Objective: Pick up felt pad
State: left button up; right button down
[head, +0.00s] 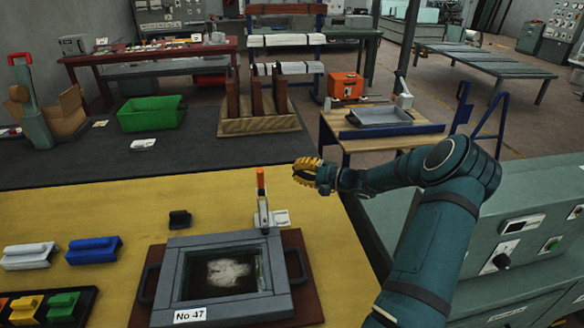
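I cannot tell for sure which item is the felt pad. A small dark block (180,219) lies on the yellow tabletop (110,207), behind the grey frame (235,317). A white block (29,255) and a blue block (94,250) lie at the left. My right gripper (303,174), with yellow fingers, is above the table's right edge, behind and right of the frame. Nothing shows held in it, but its finger gap is not clear from this side. My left gripper is out of view.
A dark tray (48,308) of coloured blocks sits at the front left. A green control cabinet (500,225) stands at the right. The tabletop behind the frame is mostly clear.

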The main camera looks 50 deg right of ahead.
aim_at(178, 219)
jog(key=k+j, duration=0.75)
jog(key=j, duration=0.2)
